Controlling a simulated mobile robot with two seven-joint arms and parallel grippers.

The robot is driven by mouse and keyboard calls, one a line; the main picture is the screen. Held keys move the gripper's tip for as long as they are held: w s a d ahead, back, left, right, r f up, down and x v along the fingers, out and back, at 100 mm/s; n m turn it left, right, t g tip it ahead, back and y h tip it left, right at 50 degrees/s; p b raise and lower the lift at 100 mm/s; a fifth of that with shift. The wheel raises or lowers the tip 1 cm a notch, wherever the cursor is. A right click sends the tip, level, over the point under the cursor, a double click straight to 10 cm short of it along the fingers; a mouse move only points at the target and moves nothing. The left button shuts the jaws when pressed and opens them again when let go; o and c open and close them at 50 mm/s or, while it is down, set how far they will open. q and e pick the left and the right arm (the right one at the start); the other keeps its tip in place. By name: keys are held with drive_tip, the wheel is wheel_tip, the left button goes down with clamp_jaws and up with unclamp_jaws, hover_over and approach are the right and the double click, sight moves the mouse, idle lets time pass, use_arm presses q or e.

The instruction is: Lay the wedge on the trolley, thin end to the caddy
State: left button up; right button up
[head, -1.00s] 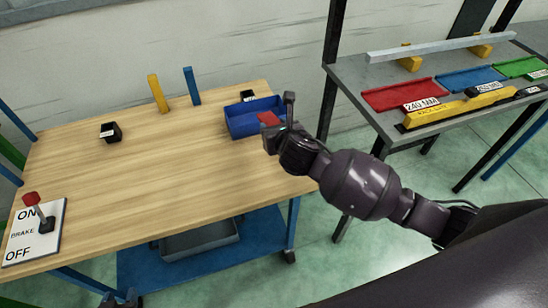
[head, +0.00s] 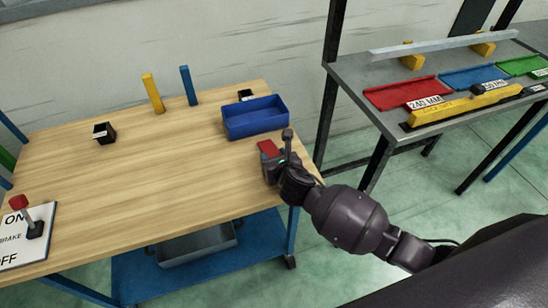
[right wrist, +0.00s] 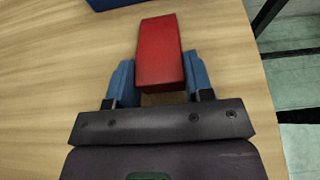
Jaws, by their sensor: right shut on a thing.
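The red wedge (head: 267,148) is in my right gripper (head: 272,162), over the right part of the trolley's wooden top (head: 170,180). In the right wrist view, the blue fingers of this gripper (right wrist: 160,88) are on either side of the wedge (right wrist: 160,50), which sticks out forward toward the caddy. Which end is thin, and whether its underside touches the wood, I cannot tell. The blue open caddy (head: 262,126) stands at the trolley's back right, apart from the wedge; its edge also shows in the right wrist view (right wrist: 112,3). My left gripper is not in view.
A small black box (head: 104,133), a yellow post (head: 153,93) and a blue post (head: 190,86) stand toward the trolley's back. A brake lever panel (head: 25,245) is at front left. A grey bench (head: 360,85) with coloured trays stands right. The trolley's middle is clear.

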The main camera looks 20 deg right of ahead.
drive_tip(key=o, duration=1)
drive_tip(key=shift+o, duration=0.2)
